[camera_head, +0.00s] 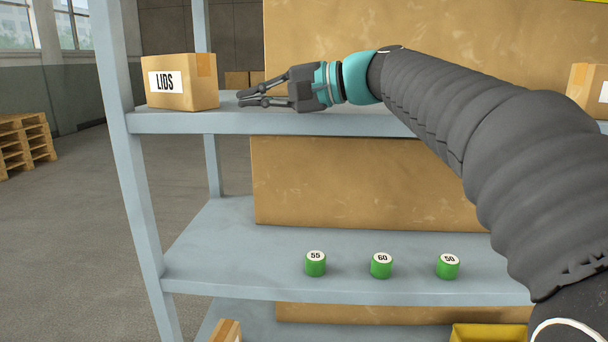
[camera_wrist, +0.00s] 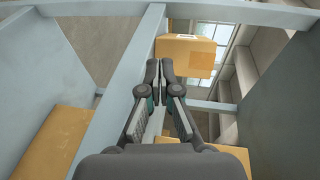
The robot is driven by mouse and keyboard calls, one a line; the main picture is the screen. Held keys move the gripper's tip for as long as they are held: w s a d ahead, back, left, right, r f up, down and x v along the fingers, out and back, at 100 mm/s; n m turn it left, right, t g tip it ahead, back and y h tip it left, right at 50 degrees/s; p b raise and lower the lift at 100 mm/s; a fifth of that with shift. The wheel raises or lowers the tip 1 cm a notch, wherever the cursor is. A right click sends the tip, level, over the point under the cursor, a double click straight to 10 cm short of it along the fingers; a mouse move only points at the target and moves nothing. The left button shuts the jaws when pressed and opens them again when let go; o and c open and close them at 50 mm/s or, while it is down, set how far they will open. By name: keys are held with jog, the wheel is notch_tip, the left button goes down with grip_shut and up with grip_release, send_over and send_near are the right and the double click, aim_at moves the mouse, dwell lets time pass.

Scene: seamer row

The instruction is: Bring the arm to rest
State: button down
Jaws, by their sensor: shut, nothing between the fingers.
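My gripper (camera_head: 246,95) is at the upper left in the head view, level with the upper shelf and pointing left. It is shut and empty. Its fingers also show in the middle of the wrist view (camera_wrist: 160,68). My arm reaches in from the right edge, dark grey with a teal wrist. The cardboard box marked LIDS (camera_head: 180,82) stands on the upper shelf (camera_head: 330,122), just beyond the fingertips to the left. A plain box (camera_wrist: 186,56) shows past the fingertips in the wrist view. A gap seems to lie between the fingers and the LIDS box.
Three green cylinders marked 55 (camera_head: 315,264), 60 (camera_head: 381,266) and 50 (camera_head: 447,267) stand on the lower shelf (camera_head: 230,262). A shelf post (camera_head: 125,150) rises at the left. Another box (camera_head: 588,92) stands at the upper right. Wooden pallets (camera_head: 25,142) lie on the floor.

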jog(key=s+d+f+n+h, duration=0.1)
jog(key=s+d+f+h, duration=0.4)
jog(key=s+d+f, duration=0.3)
jog(key=s+d+f+h+p, duration=0.1)
jog(key=s+d+f+h, duration=0.4)
jog(key=f, duration=1)
jog(key=s+d+f+n+t+h, duration=0.1)
jog(key=s+d+f+h, duration=0.4)
jog(key=s+d+f, duration=0.6)
jog(key=shift+f+n, duration=0.3)
jog(key=shift+f, duration=0.35)
jog(key=shift+w, duration=0.1)
